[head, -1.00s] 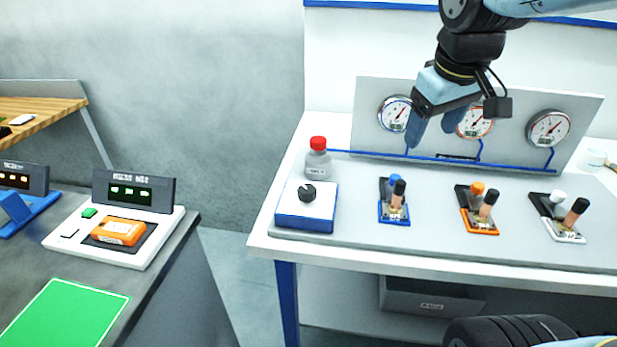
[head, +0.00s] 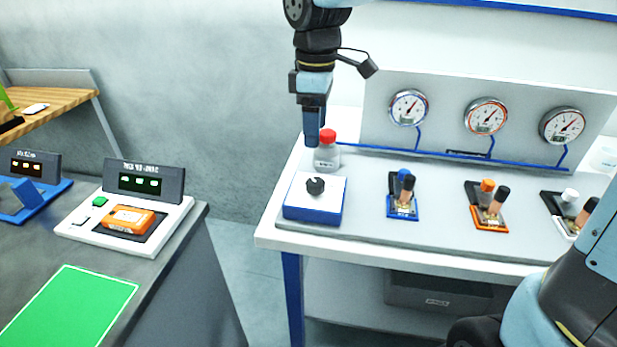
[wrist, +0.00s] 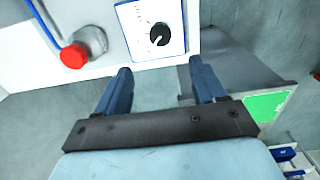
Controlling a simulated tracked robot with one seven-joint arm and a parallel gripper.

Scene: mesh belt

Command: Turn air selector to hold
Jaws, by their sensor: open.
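The air selector is a blue box with a white top (head: 320,206) and a black round knob (head: 315,185), at the left front of the white bench. In the wrist view the selector box (wrist: 133,18) is at the top, and its knob (wrist: 159,34) has a white pointer mark over a printed dial; the lettering is too small to read.
Blue (head: 402,195), orange (head: 487,205) and white (head: 570,215) lever valves stand to the right, below three gauges (head: 486,117). A grey counter (head: 165,270) with a scale is at left.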

